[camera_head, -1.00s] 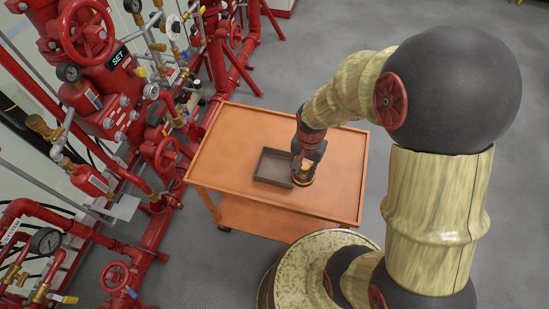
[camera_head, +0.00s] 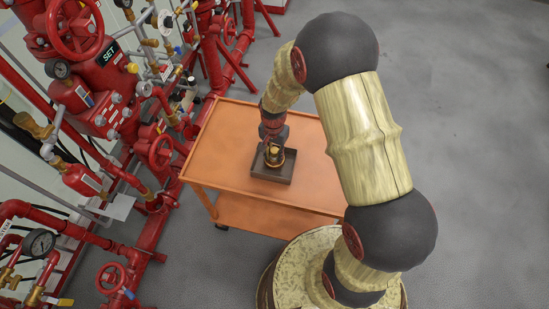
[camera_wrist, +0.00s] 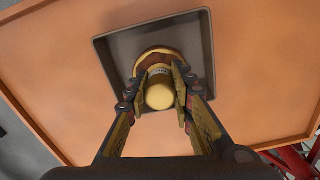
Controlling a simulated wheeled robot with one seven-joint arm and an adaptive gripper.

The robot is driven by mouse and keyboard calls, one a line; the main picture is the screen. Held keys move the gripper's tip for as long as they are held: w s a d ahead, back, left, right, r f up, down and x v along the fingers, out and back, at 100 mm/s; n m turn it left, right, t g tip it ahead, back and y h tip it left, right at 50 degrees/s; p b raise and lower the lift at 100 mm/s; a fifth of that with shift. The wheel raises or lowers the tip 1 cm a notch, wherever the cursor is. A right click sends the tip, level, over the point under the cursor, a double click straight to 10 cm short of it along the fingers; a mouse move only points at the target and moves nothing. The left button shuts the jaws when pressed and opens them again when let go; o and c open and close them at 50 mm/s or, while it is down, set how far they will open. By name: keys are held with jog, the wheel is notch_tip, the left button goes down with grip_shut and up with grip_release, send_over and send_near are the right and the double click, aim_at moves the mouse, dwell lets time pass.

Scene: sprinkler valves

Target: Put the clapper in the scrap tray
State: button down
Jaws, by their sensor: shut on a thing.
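The clapper (camera_wrist: 160,92) is a brass-coloured round piece with a knob and a darker disc base, seen from above in the wrist view. My gripper (camera_wrist: 163,82) is shut on its knob, one finger on each side. The clapper also shows in the head view (camera_head: 274,155), small and partly hidden by my gripper (camera_head: 274,146). The scrap tray (camera_wrist: 203,40) is a shallow dark grey square tray. It also shows in the head view (camera_head: 285,179). The clapper is over the tray's inside area. I cannot tell whether its disc touches the tray floor.
The tray sits on an orange cart (camera_head: 225,140) with clear top around it. Red sprinkler pipes, valves and gauges (camera_head: 110,90) stand close on the left. Open grey floor (camera_head: 460,150) lies to the right.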

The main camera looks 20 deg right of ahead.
jog(key=shift+f, duration=1.3)
jog(key=shift+f, duration=0.1)
jog(key=c, duration=1.5)
grip_release()
jog(key=shift+c, duration=0.2)
notch_tip(320, 180, up, 12)
jog(key=shift+p, duration=0.7)
notch_tip(320, 180, up, 10)
jog(key=n+t, duration=0.1)
jog(key=n, duration=0.1)
send_over(276, 162)
jog(key=s+r+n+t, duration=0.35)
jog(key=s+r, duration=0.65)
jog(key=r, duration=0.5)
jog(key=s+r+n+t, duration=0.1)
jog(key=s+r+n, duration=0.2)
jog(key=s, duration=0.6)
jog(key=shift+r, duration=0.5)
